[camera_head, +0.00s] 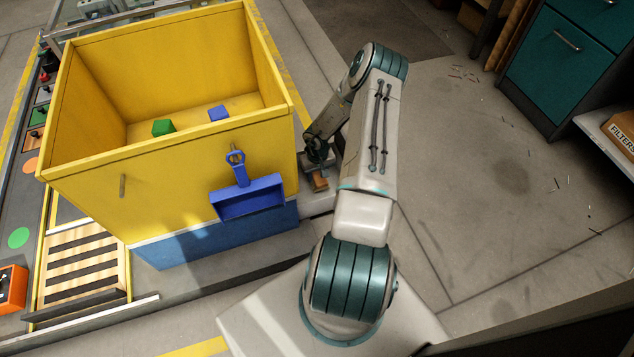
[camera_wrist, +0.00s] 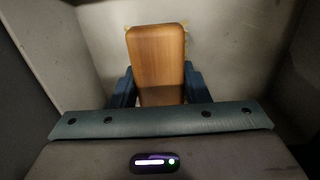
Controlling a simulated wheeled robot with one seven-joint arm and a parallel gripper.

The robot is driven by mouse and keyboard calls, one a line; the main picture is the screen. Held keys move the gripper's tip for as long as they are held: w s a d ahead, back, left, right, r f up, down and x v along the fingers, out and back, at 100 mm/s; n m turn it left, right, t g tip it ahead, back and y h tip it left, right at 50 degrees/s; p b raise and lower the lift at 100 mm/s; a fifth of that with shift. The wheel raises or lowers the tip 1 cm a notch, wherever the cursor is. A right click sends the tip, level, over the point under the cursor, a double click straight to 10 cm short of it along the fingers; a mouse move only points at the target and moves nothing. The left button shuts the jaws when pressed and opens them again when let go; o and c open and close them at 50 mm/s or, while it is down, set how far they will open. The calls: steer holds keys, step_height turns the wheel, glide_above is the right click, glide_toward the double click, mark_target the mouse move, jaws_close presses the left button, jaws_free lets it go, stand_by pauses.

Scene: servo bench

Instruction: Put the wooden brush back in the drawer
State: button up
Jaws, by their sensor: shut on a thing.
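The wooden brush (camera_wrist: 156,55) stands out in the wrist view as a smooth brown block with a little pale yellow at its far edge. My gripper (camera_wrist: 157,88) is shut on it, with a dark blue finger on each side. In the head view the brush (camera_head: 320,182) shows small below my gripper (camera_head: 317,165), just right of the yellow bin. Pale grey walls and a floor surround the brush in the wrist view; they look like the drawer (camera_wrist: 230,50). My arm hides much of this spot in the head view. I cannot tell whether the brush touches the floor.
The tall yellow bin (camera_head: 170,185) stands close left of my gripper, with a green block (camera_head: 163,127) and a blue block (camera_head: 218,113) inside. A blue scoop (camera_head: 247,197) hangs on its front. Open floor (camera_head: 480,190) with scattered bits lies right. Teal cabinets (camera_head: 560,65) stand beyond.

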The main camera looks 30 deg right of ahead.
mark_target(317, 180)
steer(key=shift+f+b, duration=0.65)
steer(key=shift+f, duration=1.25)
steer(key=shift+f, duration=0.15)
steer(key=o, duration=0.9)
steer(key=shift+o, duration=0.2)
step_height(317, 180, up, 12)
steer(key=p, duration=0.5)
steer(key=shift+r, duration=0.2)
